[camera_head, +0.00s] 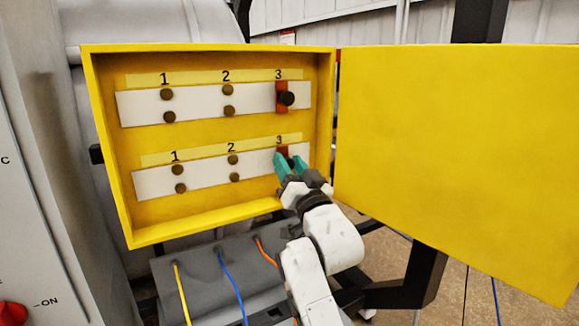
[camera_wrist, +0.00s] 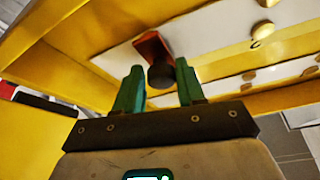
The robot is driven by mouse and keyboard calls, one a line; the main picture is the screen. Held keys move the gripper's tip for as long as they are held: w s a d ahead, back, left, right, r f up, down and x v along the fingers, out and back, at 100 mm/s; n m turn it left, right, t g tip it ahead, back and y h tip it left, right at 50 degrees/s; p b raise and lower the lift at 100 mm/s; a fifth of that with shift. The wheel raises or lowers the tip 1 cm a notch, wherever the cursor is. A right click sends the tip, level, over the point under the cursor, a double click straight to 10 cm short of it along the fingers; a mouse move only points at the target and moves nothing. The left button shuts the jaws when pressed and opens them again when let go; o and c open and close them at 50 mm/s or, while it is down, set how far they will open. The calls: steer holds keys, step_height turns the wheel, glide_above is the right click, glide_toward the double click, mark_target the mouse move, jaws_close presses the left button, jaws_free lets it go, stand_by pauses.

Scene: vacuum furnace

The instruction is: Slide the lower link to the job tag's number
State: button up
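The lower link (camera_wrist: 149,48) is a red-orange piece with a black knob (camera_wrist: 161,76), on the lower white strip (camera_head: 207,176). In the head view it is at position 3, mostly hidden behind my gripper (camera_head: 288,159). My gripper has teal fingers. In the wrist view my gripper (camera_wrist: 159,68) is open, with the knob between the fingertips and a gap visible on each side. The upper link (camera_head: 281,87), also red-orange with a black knob, is at 3 on the upper white strip (camera_head: 196,103). I cannot make out a job tag in either view.
The strips sit inside a yellow box (camera_head: 109,160) with raised walls. Brass studs mark positions 1 and 2. The box's yellow door (camera_head: 450,150) stands open on the right. Yellow, blue and orange cables (camera_head: 229,275) run below. A grey panel with a red knob (camera_head: 12,313) is at left.

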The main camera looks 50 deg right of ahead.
steer(key=o, duration=0.3)
steer(key=shift+d, duration=0.25)
steer(key=shift+o, duration=0.2)
steer(key=shift+s+a+f, duration=0.3)
steer(key=shift+s, duration=0.15)
steer(key=b+v, duration=0.3)
steer(key=v, duration=0.6)
steer(key=shift+s, duration=0.4)
steer(key=shift+a, duration=0.1)
